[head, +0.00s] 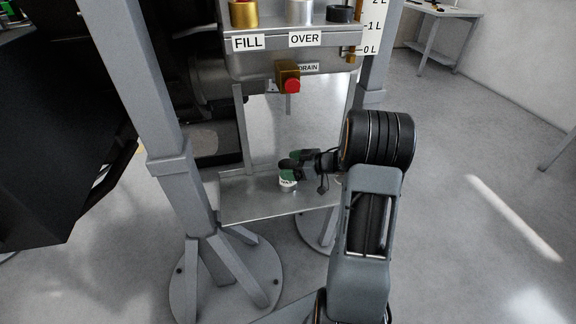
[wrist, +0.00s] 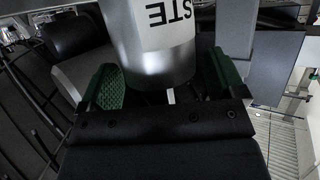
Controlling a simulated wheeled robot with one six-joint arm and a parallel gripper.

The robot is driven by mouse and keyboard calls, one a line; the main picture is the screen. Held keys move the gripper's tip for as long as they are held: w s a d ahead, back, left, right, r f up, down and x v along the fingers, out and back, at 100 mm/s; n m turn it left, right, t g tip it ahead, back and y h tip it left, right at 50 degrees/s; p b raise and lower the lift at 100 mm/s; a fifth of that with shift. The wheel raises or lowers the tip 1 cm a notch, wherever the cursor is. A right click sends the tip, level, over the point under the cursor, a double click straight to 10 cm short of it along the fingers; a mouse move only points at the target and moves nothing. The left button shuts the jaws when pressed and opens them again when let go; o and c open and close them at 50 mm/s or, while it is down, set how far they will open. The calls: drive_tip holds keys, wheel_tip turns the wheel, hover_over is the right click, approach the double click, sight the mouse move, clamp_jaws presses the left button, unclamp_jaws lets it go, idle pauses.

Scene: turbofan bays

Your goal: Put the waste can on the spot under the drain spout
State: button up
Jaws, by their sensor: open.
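The waste can (head: 288,186) is a small pale can with a white label, standing upright on the metal shelf (head: 250,207). It is below the drain spout (head: 288,103), close to in line with it in the head view. My gripper (head: 295,163) is at the can, partly covering its top. In the wrist view, the can (wrist: 160,50) stands between the two green finger pads of my gripper (wrist: 164,80). The fingers are open, one on each side, with a dark gap visible by the right pad. The spot itself cannot be made out.
The red-ended drain valve (head: 290,82) juts out above the shelf, under the tank with the FILL (head: 248,43) and OVER labels. A grey post (head: 170,165) stands left of the shelf.

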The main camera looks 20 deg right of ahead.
drive_tip(key=p+v, duration=0.2)
drive_tip(key=v, duration=0.8)
drive_tip(key=w+a+r+m+t+h, duration=0.1)
drive_tip(key=w+r+m+h, duration=0.15)
drive_tip(key=r+h, duration=0.35)
drive_tip(key=w+a+r+m+t+h, duration=0.1)
drive_tip(key=a+r+m+h, duration=0.1)
drive_tip(key=r+m+h, duration=0.35)
drive_tip(key=s+a+f+g, duration=0.2)
drive_tip(key=s+a+g, duration=0.2)
drive_tip(key=s+a, duration=0.3)
drive_tip(key=s+a+f+m+g+y, duration=0.1)
drive_tip(key=s+a+g, duration=0.3)
drive_tip(key=s+a, duration=0.4)
drive_tip(key=s+f, duration=0.1)
drive_tip(key=s, duration=0.2)
drive_tip(key=shift+s+f+g, duration=0.35)
drive_tip(key=shift+f+g, duration=0.05)
drive_tip(key=shift+r, duration=0.1)
